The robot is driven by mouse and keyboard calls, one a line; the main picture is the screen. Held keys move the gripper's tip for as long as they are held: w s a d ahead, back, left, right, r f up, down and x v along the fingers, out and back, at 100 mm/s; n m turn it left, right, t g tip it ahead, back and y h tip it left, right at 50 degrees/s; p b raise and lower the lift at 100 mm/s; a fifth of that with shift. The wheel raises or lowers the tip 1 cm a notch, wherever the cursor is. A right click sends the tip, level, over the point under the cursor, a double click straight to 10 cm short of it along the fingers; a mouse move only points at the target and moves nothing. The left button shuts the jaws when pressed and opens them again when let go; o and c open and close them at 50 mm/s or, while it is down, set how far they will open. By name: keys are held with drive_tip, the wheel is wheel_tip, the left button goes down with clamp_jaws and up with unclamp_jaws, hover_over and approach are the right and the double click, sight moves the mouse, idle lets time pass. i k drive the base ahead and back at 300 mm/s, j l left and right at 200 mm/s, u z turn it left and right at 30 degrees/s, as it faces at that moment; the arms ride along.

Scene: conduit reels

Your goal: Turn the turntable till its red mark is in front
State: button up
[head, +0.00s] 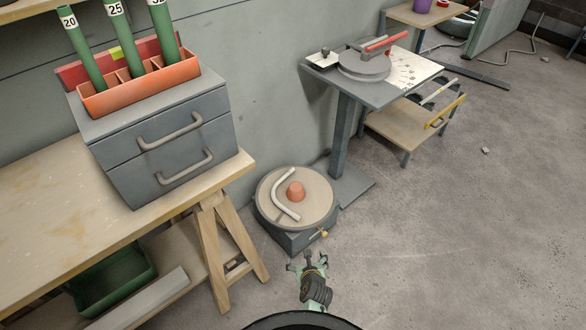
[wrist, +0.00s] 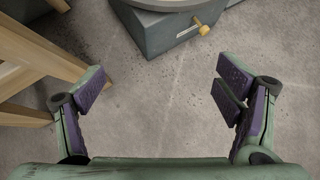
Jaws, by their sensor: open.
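The turntable (head: 316,207) is a round beige disc on a grey box base (head: 294,241), low on the floor between the workbench and the bending stand. A white bent tube (head: 282,200) lies on the disc, curving around a reddish-orange knob (head: 296,191) near its middle. I cannot make out a separate red mark on the disc. A small brass knob (head: 323,233) sticks out of the base's front. My gripper (head: 308,261) is open and empty, in front of the base and apart from it. In the wrist view, the base (wrist: 165,33) and the disc's rim lie beyond my open fingers (wrist: 160,88).
A wooden workbench (head: 60,228) with a trestle leg (head: 212,255) stands at left, carrying a grey drawer box (head: 168,140). A stand (head: 345,130) with a bending tool rises behind the turntable. The floor (head: 440,235) at right is mostly clear.

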sight(308, 192)
drive_tip(key=i+j, duration=0.15)
drive_tip(key=i, duration=0.4)
drive_tip(key=i+j, duration=0.15)
drive_tip(key=i, duration=0.4)
